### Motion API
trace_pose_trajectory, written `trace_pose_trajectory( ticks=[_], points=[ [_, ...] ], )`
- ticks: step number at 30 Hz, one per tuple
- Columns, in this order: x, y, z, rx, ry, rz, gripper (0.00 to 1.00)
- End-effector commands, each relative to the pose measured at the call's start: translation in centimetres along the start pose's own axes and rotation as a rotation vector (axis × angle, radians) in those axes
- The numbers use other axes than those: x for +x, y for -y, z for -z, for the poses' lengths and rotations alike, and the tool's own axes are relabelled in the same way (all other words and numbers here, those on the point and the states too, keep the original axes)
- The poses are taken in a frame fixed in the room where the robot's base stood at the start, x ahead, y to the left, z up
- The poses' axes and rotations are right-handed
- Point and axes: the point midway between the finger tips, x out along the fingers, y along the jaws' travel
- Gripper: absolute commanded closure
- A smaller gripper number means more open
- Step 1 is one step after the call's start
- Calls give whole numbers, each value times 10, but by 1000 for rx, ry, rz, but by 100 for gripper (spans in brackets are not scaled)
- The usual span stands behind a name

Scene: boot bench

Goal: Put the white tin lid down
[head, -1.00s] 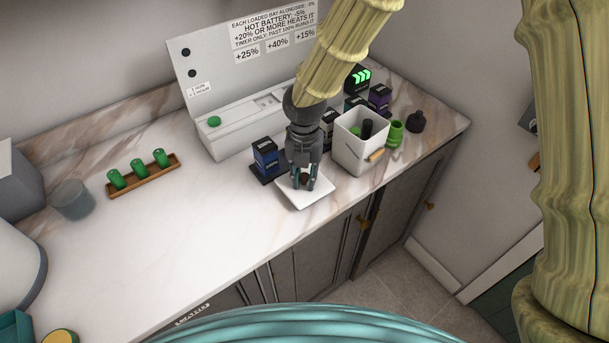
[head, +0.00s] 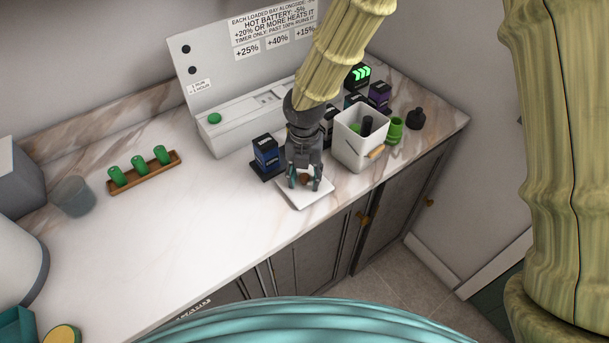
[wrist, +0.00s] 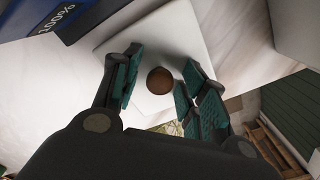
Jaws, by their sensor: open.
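The white tin lid (head: 312,197) is a square white plate with a round brown knob, lying flat on the marble counter near its front edge. In the wrist view the lid (wrist: 178,42) fills the upper middle, and its brown knob (wrist: 160,81) sits between my fingers. My gripper (head: 304,181) is open, its teal-padded fingers on either side of the knob, with gaps showing between pads and knob. My gripper also shows in the wrist view (wrist: 158,85). Part of the lid is hidden behind my gripper in the head view.
A dark blue box (head: 266,156) stands close left of the lid. A white bin (head: 361,143) with a wooden handle stands close right. A white panel station (head: 235,125) is behind. A wooden rack (head: 145,174) with green cylinders is left. The counter's front left is clear.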

Motion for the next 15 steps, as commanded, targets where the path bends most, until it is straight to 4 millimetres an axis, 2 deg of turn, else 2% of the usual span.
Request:
trace_pose_trajectory(
  ticks=[5,15],
  points=[
    [-14,0,-1,1,3,-3,57],
    [-73,0,-1,1,3,-4,57]
  ],
)
